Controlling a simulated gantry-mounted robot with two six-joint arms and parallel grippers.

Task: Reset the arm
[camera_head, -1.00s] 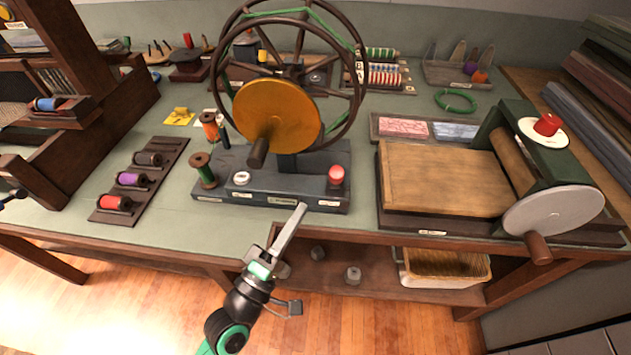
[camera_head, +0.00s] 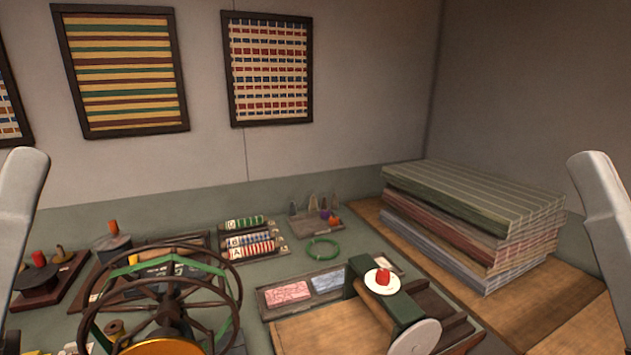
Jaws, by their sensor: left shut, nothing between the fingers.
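My left gripper (camera_head: 22,210) shows as a pale grey, tapered piece upright at the left edge of the head view. It is shut and empty, touching nothing that I can see. A similar pale grey piece (camera_head: 607,212) of mine stands at the right edge, in front of the wall and shelf, and looks like part of my right gripper. Its fingers cannot be told apart. Both pieces are cut off by the frame, and the arms behind them are hidden.
Below are the spoked wheel (camera_head: 226,303), a rack of striped spools (camera_head: 250,246), a green ring (camera_head: 322,249) and the roller press (camera_head: 415,340). Folded cloth (camera_head: 470,205) is stacked at the right. Framed weavings (camera_head: 270,70) hang on the wall.

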